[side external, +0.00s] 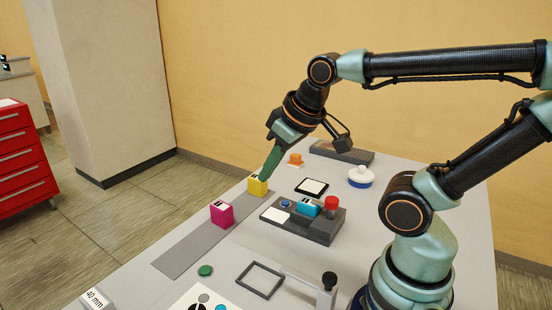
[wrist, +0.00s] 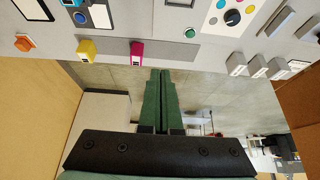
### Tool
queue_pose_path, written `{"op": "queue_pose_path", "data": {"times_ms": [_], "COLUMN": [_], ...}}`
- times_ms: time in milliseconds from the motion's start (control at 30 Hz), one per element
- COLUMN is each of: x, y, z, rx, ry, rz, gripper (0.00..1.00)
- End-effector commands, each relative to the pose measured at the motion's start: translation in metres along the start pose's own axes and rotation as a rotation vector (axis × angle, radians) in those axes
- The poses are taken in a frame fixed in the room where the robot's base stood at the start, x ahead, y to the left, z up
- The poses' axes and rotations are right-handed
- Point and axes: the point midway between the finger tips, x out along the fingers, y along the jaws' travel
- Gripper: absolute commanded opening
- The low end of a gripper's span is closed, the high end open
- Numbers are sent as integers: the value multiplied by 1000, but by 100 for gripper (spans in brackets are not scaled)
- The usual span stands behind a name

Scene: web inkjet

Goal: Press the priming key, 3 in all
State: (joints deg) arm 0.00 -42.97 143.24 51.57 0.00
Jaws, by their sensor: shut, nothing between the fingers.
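My gripper (side external: 265,177) has its green fingers pressed together with nothing between them. In the side view its tips overlap the far edge of the yellow cartridge (side external: 257,186); in the wrist view the tips (wrist: 162,72) are apart from it. A dark grey block (side external: 316,232) holds a blue round button (side external: 286,204), a cyan cartridge (side external: 309,207) and a red-topped knob (side external: 331,202). A green round button (side external: 205,270) lies low on the table, also seen in the wrist view (wrist: 190,33). No label shows which one is the priming key. My gripper touches none of these buttons.
A magenta cartridge (side external: 221,213) stands on a grey strip (side external: 180,254) near the yellow one. A square dark frame (side external: 260,280), a black-rimmed pad (side external: 311,187), a white-and-blue round item (side external: 360,177) and an orange piece (side external: 295,159) share the table.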

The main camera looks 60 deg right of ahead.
Motion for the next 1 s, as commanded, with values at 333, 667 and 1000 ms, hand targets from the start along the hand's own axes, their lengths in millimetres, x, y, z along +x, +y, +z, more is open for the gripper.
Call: {"op": "queue_pose_path", "data": {"times_ms": [333,667,1000], "x": [18,81,135], "y": [17,96,187], "z": [-13,-41,-31], "rx": [115,544,959], "ry": [24,150,317], "rz": [27,116,192], "gripper": [0,0,0]}}
